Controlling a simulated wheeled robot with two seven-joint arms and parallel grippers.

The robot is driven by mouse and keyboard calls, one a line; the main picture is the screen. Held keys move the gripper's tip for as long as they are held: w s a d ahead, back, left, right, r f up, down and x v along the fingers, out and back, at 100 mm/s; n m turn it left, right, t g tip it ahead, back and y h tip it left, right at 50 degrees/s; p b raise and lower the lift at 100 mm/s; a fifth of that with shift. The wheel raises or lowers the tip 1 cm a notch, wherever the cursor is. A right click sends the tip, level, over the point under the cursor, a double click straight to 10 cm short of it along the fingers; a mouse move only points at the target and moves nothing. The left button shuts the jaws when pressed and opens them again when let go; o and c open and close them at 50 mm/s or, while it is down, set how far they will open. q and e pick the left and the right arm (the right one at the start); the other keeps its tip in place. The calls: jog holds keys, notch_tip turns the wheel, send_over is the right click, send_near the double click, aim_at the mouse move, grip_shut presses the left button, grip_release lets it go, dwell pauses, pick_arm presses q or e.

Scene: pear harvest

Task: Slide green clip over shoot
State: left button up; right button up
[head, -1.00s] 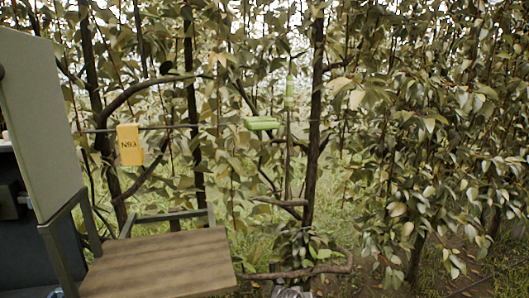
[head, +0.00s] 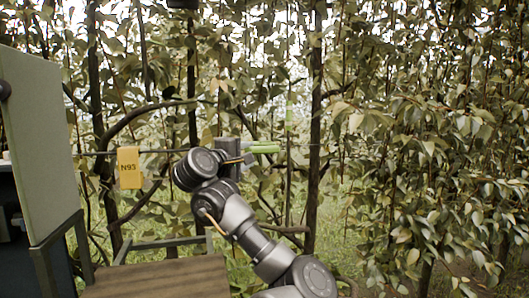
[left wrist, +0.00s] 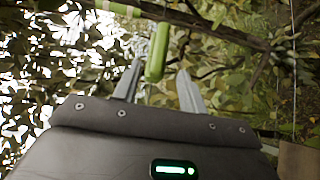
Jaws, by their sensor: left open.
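The green clip (head: 263,148) shows in the head view as a short green bar lying level beside a thin upright shoot (head: 289,180). A paler green upright piece (head: 289,115) is on the shoot just above it. My left gripper (head: 247,161) is at the left end of the clip, partly hidden by its own wrist. In the left wrist view my left gripper (left wrist: 159,72) is open, with a green rod-like piece (left wrist: 158,52) reaching between its fingertips. I cannot tell whether the fingers touch it. My right gripper is not in view.
A dark branch (left wrist: 200,22) crosses above the fingers in the wrist view. A yellow N93 tag (head: 130,168) hangs on the wire at left. A dark trunk (head: 315,150) stands right of the shoot.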

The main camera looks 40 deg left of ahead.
aim_at(262, 150)
pick_arm(q)
jog(key=w+p, duration=0.1)
jog(key=w, duration=0.2)
jog(key=w+a+p, duration=0.1)
jog(key=w+p, duration=0.1)
jog(key=w, duration=0.1)
jog(key=w+p, duration=0.2)
jog(key=w, duration=0.1)
jog(key=shift+w+a+r, duration=0.1)
jog(key=shift+a, duration=0.25)
jog(key=shift+w+a, duration=0.15)
jog(key=shift+w, duration=0.45)
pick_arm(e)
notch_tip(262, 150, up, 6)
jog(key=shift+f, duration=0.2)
pick_arm(q)
jog(key=shift+c, duration=0.4)
